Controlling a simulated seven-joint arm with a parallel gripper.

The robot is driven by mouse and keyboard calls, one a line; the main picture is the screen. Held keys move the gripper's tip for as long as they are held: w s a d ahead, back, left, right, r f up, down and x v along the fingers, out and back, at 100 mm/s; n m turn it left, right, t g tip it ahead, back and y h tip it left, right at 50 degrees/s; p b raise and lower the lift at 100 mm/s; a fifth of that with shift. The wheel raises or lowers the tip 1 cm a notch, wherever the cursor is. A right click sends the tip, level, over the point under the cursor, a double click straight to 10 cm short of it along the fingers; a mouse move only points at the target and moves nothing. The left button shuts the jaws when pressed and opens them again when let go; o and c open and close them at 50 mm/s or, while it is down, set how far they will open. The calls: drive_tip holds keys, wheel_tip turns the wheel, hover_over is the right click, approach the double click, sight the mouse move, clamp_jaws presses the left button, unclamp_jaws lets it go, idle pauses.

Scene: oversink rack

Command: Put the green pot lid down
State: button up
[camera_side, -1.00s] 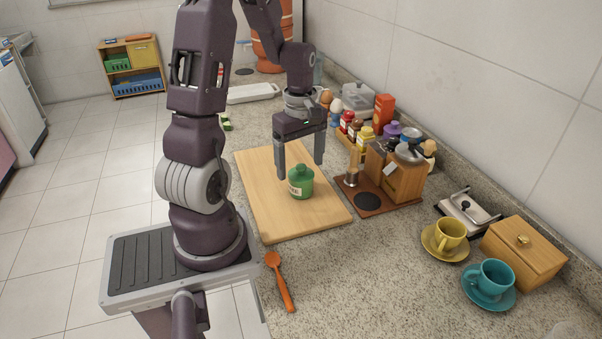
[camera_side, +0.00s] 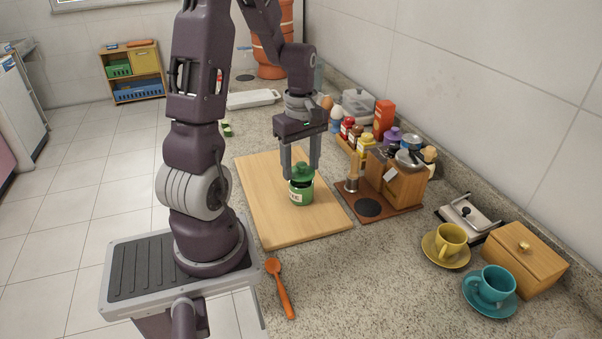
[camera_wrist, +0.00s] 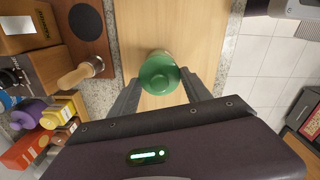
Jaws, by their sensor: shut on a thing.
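The green pot (camera_side: 301,193) with a pale label stands upright on the wooden cutting board (camera_side: 262,208). Its green lid (camera_side: 302,172) is between the fingers of my gripper (camera_side: 302,174), which is shut on it. The lid sits just above the pot's rim in the side view, with a dark band between them; I cannot tell whether they touch. In the wrist view the lid (camera_wrist: 159,74) is between my fingertips (camera_wrist: 160,90) and hides most of the pot.
To the right of the board stand a wooden coffee station (camera_side: 400,184) and a rack of several condiment bottles (camera_side: 362,140). A yellow cup (camera_side: 450,238) and a teal cup (camera_side: 494,280) are front right. An orange spoon (camera_side: 280,287) lies in front. The board around the pot is clear.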

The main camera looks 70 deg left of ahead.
drive_tip(key=r, duration=0.4)
drive_tip(key=a+r, duration=0.1)
drive_tip(key=r, duration=0.2)
drive_tip(key=s+a+f, duration=0.1)
drive_tip(key=a+f, duration=0.3)
drive_tip(key=a, duration=0.5)
drive_tip(key=f, duration=0.9)
drive_tip(key=shift+s+a+f, duration=0.15)
drive_tip(key=shift+s+f, duration=0.1)
drive_tip(key=shift+f, duration=0.15)
drive_tip(key=shift+f, duration=0.1)
drive_tip(key=o, duration=1.3)
drive_tip(key=shift+o, duration=0.2)
